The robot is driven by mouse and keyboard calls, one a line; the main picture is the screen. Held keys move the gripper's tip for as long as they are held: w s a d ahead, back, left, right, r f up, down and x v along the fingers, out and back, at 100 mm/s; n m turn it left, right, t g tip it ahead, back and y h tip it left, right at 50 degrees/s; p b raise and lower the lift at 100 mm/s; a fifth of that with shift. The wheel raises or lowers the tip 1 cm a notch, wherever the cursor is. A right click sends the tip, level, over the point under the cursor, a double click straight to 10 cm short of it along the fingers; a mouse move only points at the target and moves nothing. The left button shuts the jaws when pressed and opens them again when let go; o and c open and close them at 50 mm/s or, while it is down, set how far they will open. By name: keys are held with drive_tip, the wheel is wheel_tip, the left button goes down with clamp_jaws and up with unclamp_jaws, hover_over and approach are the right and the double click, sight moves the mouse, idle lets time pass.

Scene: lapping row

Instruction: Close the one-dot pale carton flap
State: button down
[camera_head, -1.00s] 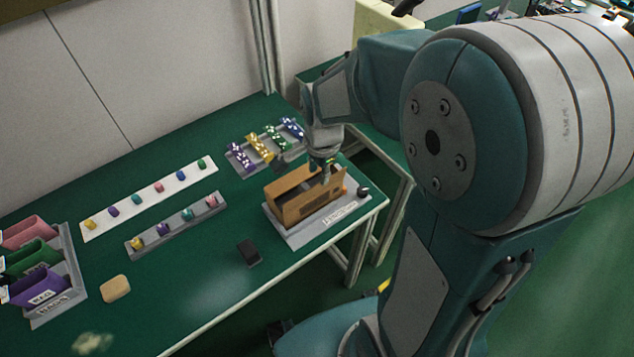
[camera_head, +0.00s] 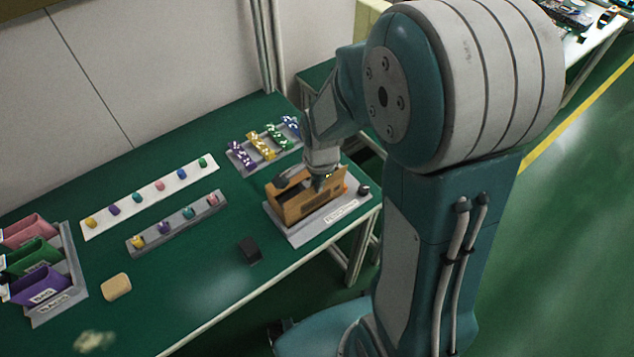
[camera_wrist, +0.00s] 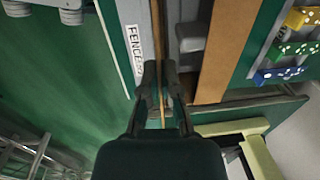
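An orange-brown open carton (camera_head: 303,207) sits on a grey fixture plate (camera_head: 331,228) near the table's right front edge. My gripper (camera_head: 319,186) is down at the carton's top. In the wrist view my gripper (camera_wrist: 160,72) has its fingertips close on both sides of a thin tan panel (camera_wrist: 157,25) of the carton, and it looks shut on that panel. A grey block-like shape (camera_wrist: 192,36) shows beside it, inside the carton. In the head view a dark grey shape (camera_head: 291,177) lies over the carton's back left rim. I see no dot mark or clearly pale flap.
A rack of coloured dotted pieces (camera_head: 240,158) stands behind the carton. Two strips, one white (camera_head: 150,200) and one grey (camera_head: 177,230), hold small coloured pieces. Coloured bins (camera_head: 50,285) stand at left. A black block (camera_head: 250,250) and a tan block (camera_head: 116,287) lie on the green table.

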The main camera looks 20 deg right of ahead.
sight(308, 186)
drive_tip(key=shift+w+g, duration=0.1)
drive_tip(key=shift+g, duration=0.2)
drive_tip(key=g, duration=0.1)
drive_tip(key=w+g+h, duration=0.1)
drive_tip(key=g, duration=0.3)
drive_tip(key=shift+w+a+f+h, duration=0.25)
drive_tip(key=shift+w+a+h, duration=0.05)
drive_tip(key=shift+a+h, duration=0.1)
drive_tip(key=g, duration=0.2)
drive_tip(key=w+g+h, duration=0.1)
drive_tip(key=shift+f, duration=0.3)
drive_tip(key=shift+w+a+f+g+h, duration=0.15)
drive_tip(key=shift+g+h, duration=0.1)
drive_tip(key=shift+g, duration=0.55)
drive_tip(key=shift+w+f+g+h, duration=0.15)
drive_tip(key=shift+g+h, duration=0.1)
drive_tip(key=shift+g, duration=0.55)
